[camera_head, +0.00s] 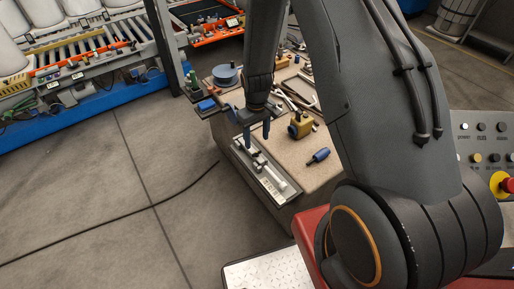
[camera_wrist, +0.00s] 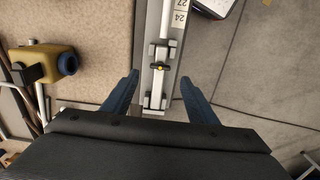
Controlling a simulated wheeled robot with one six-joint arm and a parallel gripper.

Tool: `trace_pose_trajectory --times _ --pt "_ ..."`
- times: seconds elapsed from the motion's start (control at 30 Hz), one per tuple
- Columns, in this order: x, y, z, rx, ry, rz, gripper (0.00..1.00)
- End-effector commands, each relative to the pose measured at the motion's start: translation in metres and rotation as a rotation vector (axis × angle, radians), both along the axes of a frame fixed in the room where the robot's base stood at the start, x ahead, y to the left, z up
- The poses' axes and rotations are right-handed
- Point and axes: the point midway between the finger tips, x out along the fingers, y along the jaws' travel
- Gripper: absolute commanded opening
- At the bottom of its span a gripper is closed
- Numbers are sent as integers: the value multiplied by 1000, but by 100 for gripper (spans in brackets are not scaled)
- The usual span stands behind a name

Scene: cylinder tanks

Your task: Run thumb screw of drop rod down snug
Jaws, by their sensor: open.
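The drop rod (camera_wrist: 168,22) is a pale rod on a long narrow fixture plate along the bench edge; it also shows in the head view (camera_head: 274,176). A small brass-coloured thumb screw (camera_wrist: 161,67) with a dark part beside it sits between grey blocks on the fixture. In the head view the screw is too small to make out. My gripper (camera_wrist: 160,76) is open and empty, its two blue fingers spread either side of the fixture. In the head view my gripper (camera_head: 257,142) points down above the fixture's far half. Whether the fingertips are level with the screw I cannot tell.
A yellow block-shaped thing (camera_head: 300,125) and a blue-handled tool (camera_head: 318,156) lie on the bench right of the fixture. A blue round thing (camera_head: 225,75) and loose tools lie further back. Open floor lies left of the bench, with a black cable (camera_head: 130,213).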

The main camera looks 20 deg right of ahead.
Motion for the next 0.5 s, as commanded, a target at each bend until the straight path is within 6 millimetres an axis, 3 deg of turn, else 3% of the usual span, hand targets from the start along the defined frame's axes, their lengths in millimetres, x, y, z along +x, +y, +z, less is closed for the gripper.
trace_pose_trajectory --times 0.5 --pt "-1 0 -60 0 1 -1 53"
